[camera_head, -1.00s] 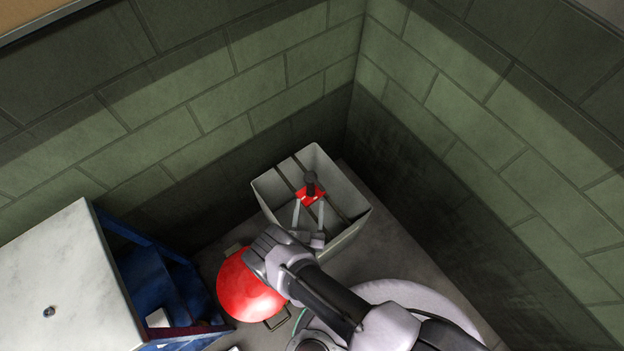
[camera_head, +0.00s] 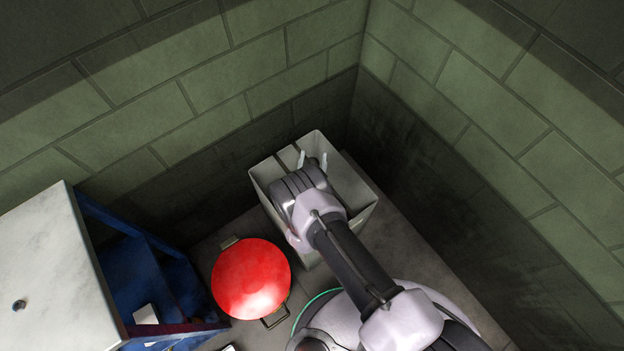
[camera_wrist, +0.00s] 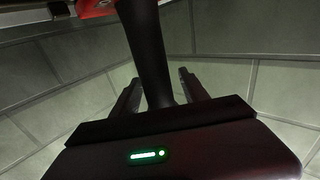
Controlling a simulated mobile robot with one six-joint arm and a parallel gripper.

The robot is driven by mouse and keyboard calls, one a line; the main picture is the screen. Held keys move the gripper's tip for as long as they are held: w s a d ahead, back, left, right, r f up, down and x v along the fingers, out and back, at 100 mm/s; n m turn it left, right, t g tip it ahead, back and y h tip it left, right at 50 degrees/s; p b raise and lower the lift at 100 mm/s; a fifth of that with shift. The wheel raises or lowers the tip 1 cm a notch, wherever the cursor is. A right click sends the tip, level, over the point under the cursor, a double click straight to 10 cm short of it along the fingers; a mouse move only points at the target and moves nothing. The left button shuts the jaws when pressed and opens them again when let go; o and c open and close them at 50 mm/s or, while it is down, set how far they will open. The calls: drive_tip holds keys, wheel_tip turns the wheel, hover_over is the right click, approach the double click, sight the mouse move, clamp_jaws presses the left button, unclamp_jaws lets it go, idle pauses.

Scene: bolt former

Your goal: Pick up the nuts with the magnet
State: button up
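My gripper (camera_head: 312,159) is at the grey bin (camera_head: 354,190) in the corner, its fingertips over the bin. The magnet tool is hidden behind my wrist in the head view. In the wrist view its black handle (camera_wrist: 150,45) stands between my two fingers (camera_wrist: 158,78), with part of a red piece (camera_wrist: 95,7) at the top edge. The fingers are apart, one on each side of the handle, with a slim gap on the right. I cannot tell if the left finger touches it. No nuts can be made out.
A red round-lidded container (camera_head: 251,279) stands on the floor left of the bin. A blue cabinet (camera_head: 150,270) with a pale top (camera_head: 45,265) is at the far left. Green block walls (camera_head: 240,80) close in behind and at the right.

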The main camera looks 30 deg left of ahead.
clamp_jaws()
idle(1.2)
